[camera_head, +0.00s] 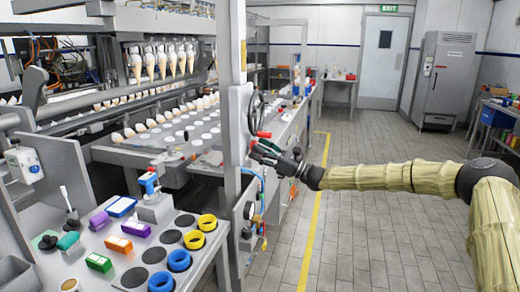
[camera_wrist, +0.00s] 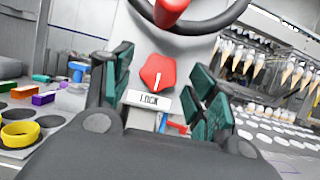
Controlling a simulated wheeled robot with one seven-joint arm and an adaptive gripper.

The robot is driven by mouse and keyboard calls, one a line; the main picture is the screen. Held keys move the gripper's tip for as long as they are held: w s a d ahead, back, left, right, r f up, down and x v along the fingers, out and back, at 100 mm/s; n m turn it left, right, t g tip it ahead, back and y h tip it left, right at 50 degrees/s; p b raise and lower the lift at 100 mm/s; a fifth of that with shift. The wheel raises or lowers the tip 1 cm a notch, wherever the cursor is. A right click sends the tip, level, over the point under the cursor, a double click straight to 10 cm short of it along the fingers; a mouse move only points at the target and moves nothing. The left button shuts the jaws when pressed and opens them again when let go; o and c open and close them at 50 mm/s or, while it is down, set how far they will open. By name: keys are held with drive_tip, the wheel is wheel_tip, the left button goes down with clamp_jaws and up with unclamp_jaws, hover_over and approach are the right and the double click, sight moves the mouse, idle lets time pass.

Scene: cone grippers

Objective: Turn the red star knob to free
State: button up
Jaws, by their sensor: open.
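The red star knob (camera_wrist: 158,73) shows in the wrist view on a grey panel. It carries a white pointer line that stands near upright, angled toward a white label (camera_wrist: 147,101) reading "LOCK" just below it. My gripper (camera_wrist: 163,80) is open, with one green-padded finger on each side of the knob in the picture. I cannot tell whether either finger touches it. In the head view my gripper (camera_head: 262,150) is at the machine's grey upright, below a black handwheel. The knob itself is hard to make out there.
The black handwheel (camera_head: 256,113) with a red grip sits just above my gripper. Ice cream cones (camera_head: 163,62) hang in the machine. A bench with yellow rings (camera_head: 207,222), blue rings (camera_head: 179,260) and brushes stands at the left. The tiled floor (camera_head: 365,235) is open.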

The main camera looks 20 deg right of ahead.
drive_tip(key=shift+w+a, duration=0.1)
drive_tip(key=c, duration=1)
drive_tip(key=shift+c, duration=0.2)
drive_tip(key=shift+f+n+b, duration=0.1)
drive_tip(key=shift+n+b, duration=0.4)
drive_tip(key=shift+b, duration=0.2)
drive_tip(key=n+g+b, duration=0.3)
drive_tip(key=n+b, duration=0.1)
drive_tip(key=n, duration=0.3)
drive_tip(key=n+g+b, duration=0.3)
drive_tip(key=n+b, duration=0.2)
drive_tip(key=n, duration=0.2)
drive_tip(key=r+n+g+h+b, duration=0.1)
drive_tip(key=n+g+b, duration=0.1)
drive_tip(key=n+b, duration=0.2)
drive_tip(key=shift+w+d+n+g, duration=0.15)
drive_tip(key=shift+n+g, duration=0.05)
drive_tip(key=shift+n, duration=0.6)
drive_tip(key=shift+w+d+n+g, duration=0.1)
drive_tip(key=shift+w+n+g, duration=0.1)
drive_tip(key=shift+n, duration=0.6)
